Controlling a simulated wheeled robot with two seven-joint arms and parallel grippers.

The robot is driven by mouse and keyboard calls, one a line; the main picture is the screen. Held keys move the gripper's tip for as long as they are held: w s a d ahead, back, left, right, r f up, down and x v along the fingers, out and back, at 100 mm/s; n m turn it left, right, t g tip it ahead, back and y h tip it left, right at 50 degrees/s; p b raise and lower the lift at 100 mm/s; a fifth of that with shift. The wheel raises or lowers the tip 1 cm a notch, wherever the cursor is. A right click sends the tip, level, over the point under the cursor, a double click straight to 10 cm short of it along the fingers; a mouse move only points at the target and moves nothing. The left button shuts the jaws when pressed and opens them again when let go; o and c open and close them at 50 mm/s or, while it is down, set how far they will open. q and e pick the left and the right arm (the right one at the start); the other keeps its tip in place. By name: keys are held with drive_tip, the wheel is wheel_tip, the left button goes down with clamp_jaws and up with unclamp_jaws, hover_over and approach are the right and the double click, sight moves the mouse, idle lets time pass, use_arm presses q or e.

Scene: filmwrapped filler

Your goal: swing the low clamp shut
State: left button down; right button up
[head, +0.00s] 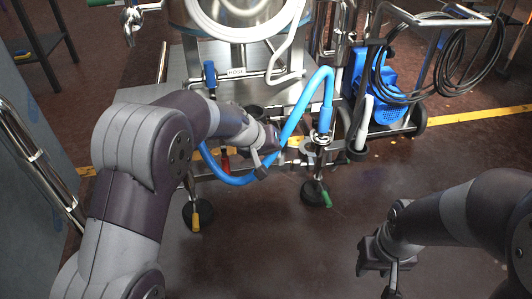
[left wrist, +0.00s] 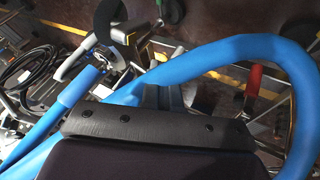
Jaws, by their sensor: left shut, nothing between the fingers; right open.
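A light blue hose (head: 322,88) comes down at the machine's right and loops low to the left. It also arcs across the left wrist view (left wrist: 225,50). A metal ring fitting (head: 320,138), which looks like a clamp, sits at the foot of the hose's thick right part; it shows at the upper left of the left wrist view (left wrist: 105,58). I cannot tell whether it is open. My left gripper (head: 262,170) is shut and empty beside the low loop, left of this fitting; its fingertips are partly hidden. My right gripper (head: 380,272) is open and empty, low at the right.
A red handle (head: 225,161) shows behind my left arm. Machine feet stand near a yellow handle (head: 195,222) and a green handle (head: 326,198). A blue unit (head: 385,100) on a trolley with a coiled black hose stands at right. The floor in front is clear.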

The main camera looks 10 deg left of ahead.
sight(299, 154)
use_arm(q)
drive_tip(key=d, duration=0.1)
drive_tip(key=w+d+f, duration=0.1)
drive_tip(key=d, duration=0.1)
drive_tip(key=d+b, duration=0.1)
drive_tip(key=shift+w+d+f, duration=0.3)
drive_tip(key=shift+w+d, duration=0.05)
use_arm(e)
drive_tip(key=shift+f, duration=0.95)
drive_tip(key=shift+r, duration=0.1)
